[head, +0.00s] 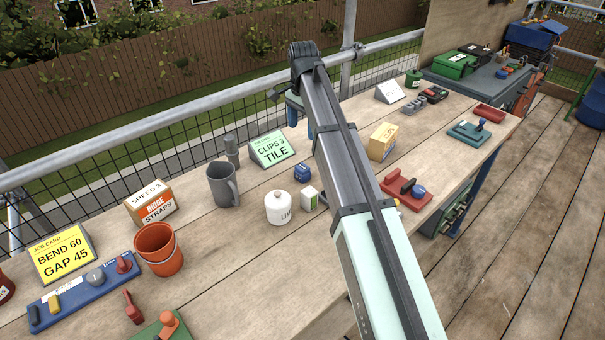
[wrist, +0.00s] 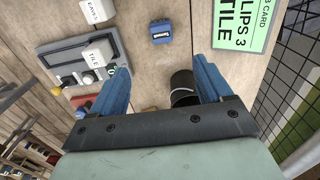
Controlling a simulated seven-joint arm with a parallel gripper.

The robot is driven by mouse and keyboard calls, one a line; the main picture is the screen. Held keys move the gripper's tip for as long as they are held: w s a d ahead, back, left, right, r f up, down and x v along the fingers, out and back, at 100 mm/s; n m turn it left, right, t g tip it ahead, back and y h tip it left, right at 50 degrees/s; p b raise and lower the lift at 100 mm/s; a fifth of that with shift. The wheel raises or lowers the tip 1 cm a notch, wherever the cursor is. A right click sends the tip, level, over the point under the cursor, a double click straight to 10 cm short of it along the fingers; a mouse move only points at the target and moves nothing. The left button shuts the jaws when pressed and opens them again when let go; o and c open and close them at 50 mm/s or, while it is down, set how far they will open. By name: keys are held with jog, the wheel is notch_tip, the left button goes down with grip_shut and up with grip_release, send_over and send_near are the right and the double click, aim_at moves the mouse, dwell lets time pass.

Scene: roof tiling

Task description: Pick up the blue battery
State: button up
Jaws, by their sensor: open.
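The blue battery (head: 303,172) is a small blue block standing on the wooden bench, beside a small white-and-green carton and behind the white pot. A small blue block with a dark label, which looks like this battery (wrist: 162,31), also shows in the wrist view, beyond my fingertips and roughly between them in line. My gripper (wrist: 160,76) has two blue fingers spread apart with nothing held between them. In the head view my gripper (head: 293,108) is mostly hidden behind my arm, with a bit of blue finger showing over the bench's back edge.
A white lidded pot (head: 280,208), a grey mug (head: 222,185) and a green job card (head: 271,149) stand near the battery. A metal rail (head: 150,125) runs behind the bench.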

aim_at(302, 167)
notch_tip(302, 167, down, 18)
jog(key=shift+w+r, duration=0.15)
jog(key=shift+r, duration=0.05)
jog(key=c, duration=1.2)
dwell(0.5)
jog(key=shift+r, duration=0.1)
